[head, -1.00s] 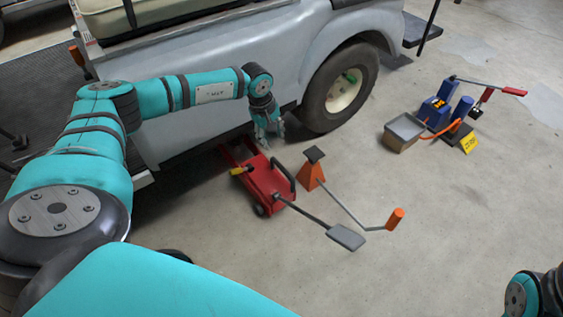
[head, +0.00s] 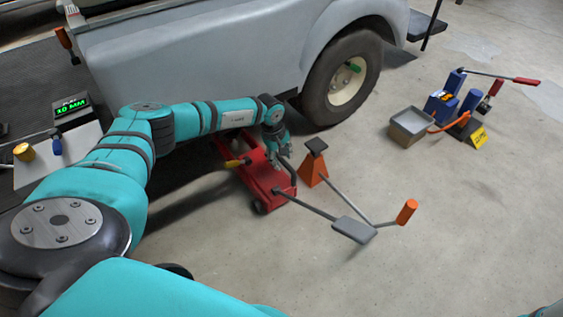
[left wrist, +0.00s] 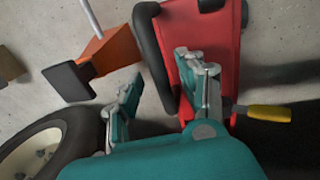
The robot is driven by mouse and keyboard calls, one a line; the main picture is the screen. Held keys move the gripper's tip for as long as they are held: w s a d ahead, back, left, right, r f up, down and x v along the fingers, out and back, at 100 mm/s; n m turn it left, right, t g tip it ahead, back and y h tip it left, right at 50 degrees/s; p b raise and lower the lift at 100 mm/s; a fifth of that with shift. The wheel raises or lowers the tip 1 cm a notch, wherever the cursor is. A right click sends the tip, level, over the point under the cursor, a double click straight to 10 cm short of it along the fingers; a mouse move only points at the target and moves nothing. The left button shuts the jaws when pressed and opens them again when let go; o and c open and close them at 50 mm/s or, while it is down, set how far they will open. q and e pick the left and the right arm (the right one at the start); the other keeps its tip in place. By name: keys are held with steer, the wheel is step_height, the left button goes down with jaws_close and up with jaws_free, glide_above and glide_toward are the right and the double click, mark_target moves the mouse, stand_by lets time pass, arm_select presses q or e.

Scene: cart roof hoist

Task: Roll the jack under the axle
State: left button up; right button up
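My left gripper (head: 281,156) is low over the jack. In the left wrist view my left gripper (left wrist: 163,72) is open, with the black bar (left wrist: 153,60) between its fingers; contact cannot be told. The red jack body (left wrist: 215,45) lies partly behind one finger. The axle is hidden. My right gripper is out of view.
An orange stand (head: 312,172) and a crank with an orange grip (head: 406,212) are close right of the jack. A grey tray (head: 410,124) and blue equipment (head: 440,106) stand farther right. A display (head: 70,107) is at left. The front floor is clear.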

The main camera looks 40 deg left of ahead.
arm_select(q)
steer(key=shift+f, duration=0.1)
steer(key=shift+c, duration=0.5)
jaws_close()
